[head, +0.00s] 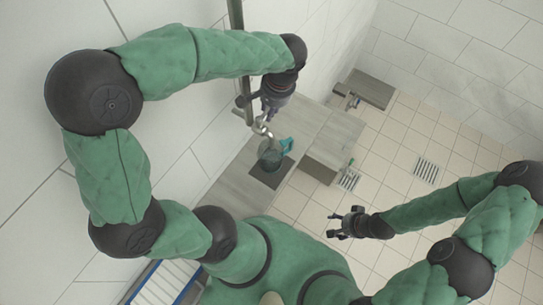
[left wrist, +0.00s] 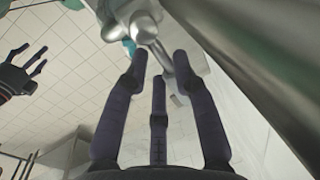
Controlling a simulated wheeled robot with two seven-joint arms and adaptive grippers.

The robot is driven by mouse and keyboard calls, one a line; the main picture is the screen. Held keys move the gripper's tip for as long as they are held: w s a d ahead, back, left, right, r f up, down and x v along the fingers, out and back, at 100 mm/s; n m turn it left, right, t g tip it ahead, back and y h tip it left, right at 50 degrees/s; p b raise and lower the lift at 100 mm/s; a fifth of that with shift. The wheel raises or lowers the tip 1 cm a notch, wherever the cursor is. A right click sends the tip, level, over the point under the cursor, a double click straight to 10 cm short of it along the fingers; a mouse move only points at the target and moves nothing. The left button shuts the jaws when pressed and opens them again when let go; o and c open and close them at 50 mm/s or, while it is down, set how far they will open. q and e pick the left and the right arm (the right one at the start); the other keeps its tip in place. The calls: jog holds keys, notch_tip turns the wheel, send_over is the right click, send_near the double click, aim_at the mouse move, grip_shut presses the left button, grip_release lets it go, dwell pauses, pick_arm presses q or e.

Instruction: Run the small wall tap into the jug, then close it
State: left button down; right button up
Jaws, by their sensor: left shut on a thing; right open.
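The small metal wall tap (head: 262,130) sits by the vertical pipe, above the clear jug (head: 269,155). The jug stands on a dark mat (head: 270,175) on the grey counter; its water level is too small to tell. My left gripper (head: 268,108) is at the tap from above. In the left wrist view, the fingers of my left gripper (left wrist: 160,72) are closed around the tap's short handle (left wrist: 168,68), below the tap body (left wrist: 145,22). Whether water runs is not visible. My right gripper (head: 345,222) is open and empty over the floor, away from the counter.
A teal thing (head: 287,144) lies beside the jug. A thick metal pipe (head: 237,18) runs up the wall close to my left arm. A grey box-like bench (head: 333,145) stands right of the counter. Tiled floor with drain grates (head: 426,170) is open around my right gripper.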

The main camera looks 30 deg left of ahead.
pick_arm(q)
jog(key=shift+w+r+n, duration=0.1)
jog(key=shift+w+n, duration=0.1)
jog(key=shift+n, duration=0.1)
jog(key=c, duration=1.3)
grip_release()
jog(key=o, duration=0.4)
jog(key=shift+a, duration=0.1)
notch_tip(320, 180, up, 12)
jog(key=d, duration=0.2)
jog(key=shift+d+f, duration=0.15)
jog(key=shift+f, duration=0.05)
